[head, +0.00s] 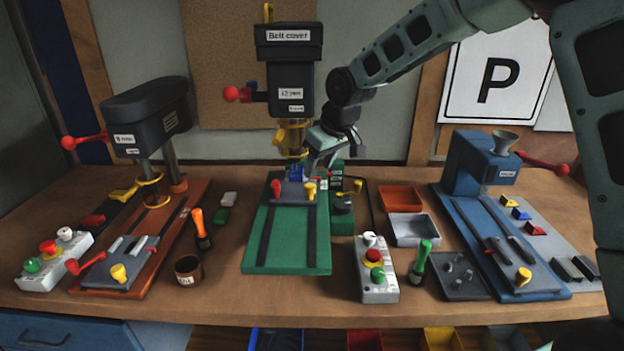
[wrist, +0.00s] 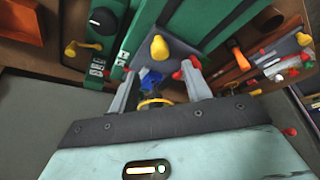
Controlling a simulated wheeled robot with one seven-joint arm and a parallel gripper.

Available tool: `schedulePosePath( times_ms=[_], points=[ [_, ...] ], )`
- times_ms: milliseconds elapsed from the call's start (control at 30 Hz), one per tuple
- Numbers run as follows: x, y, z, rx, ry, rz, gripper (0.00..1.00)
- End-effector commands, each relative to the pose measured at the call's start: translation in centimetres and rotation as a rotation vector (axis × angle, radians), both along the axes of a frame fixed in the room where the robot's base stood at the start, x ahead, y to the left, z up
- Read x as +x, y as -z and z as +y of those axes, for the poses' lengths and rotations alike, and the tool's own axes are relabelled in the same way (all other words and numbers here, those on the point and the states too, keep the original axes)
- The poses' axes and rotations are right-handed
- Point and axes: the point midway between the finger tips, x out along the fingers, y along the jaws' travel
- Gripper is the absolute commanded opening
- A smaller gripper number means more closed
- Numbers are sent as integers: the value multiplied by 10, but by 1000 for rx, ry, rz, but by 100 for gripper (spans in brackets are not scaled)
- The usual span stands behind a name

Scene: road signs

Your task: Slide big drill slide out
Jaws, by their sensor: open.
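The big drill (head: 289,80) stands at the back centre, a dark machine labelled "Belt cover" on a green base (head: 287,250) with two dark rails. Its grey slide (head: 293,188) sits at the rear of this base, under the blue chuck (head: 295,171), with a red knob (head: 276,188) at left and a yellow knob (head: 310,190) at right. My gripper (head: 314,163) is above the slide, close to the chuck's right side. In the wrist view my gripper (wrist: 160,69) is open, with the blue chuck (wrist: 150,78) and yellow knob (wrist: 158,48) showing between or beyond the fingers. Contact cannot be told.
A smaller drill (head: 150,115) on an orange base stands left, and a blue machine (head: 480,165) stands right. A control box (head: 375,268), a green-handled tool (head: 421,262), a grey tray (head: 413,230) and a brown cup (head: 188,270) lie around the green base.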

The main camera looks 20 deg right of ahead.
Motion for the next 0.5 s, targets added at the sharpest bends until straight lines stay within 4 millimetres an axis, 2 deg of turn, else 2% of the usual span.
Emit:
schedulePosePath(
  times_ms=[200, 300, 500],
  points=[
    [13, 38, 9, 1, -2, 3, 49],
    [18, 50, 11, 0, -2, 2, 49],
    [23, 63, 12, 0, -1, 0, 49]
  ],
)
